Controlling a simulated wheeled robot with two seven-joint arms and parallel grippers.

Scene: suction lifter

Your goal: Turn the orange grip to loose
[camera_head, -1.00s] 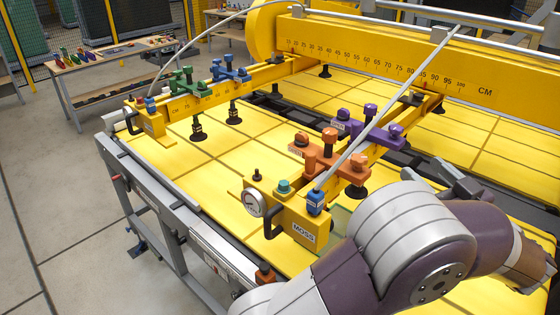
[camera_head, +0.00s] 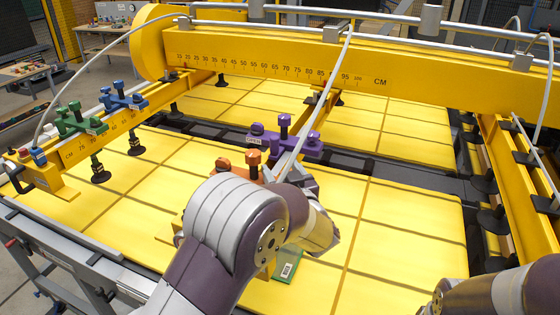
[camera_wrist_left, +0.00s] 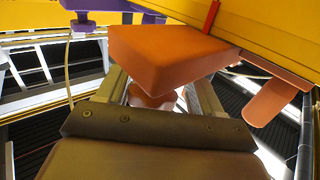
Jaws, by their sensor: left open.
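In the left wrist view a large orange block (camera_wrist_left: 165,50) lies across and beyond the fingertips of the open left gripper (camera_wrist_left: 157,88). A smaller rounded orange part (camera_wrist_left: 152,98) shows between the fingers. I cannot tell whether a finger touches it. An orange bar (camera_wrist_left: 272,102) sticks out at right. My right gripper is out of view.
A purple clamp (camera_head: 290,142) sits right behind the orange one on the yellow beam. Green (camera_head: 80,120) and blue (camera_head: 122,97) clamps are on the left beam. A hose (camera_head: 315,105) runs down close to my left gripper. Yellow panels (camera_head: 400,220) lie clear at right.

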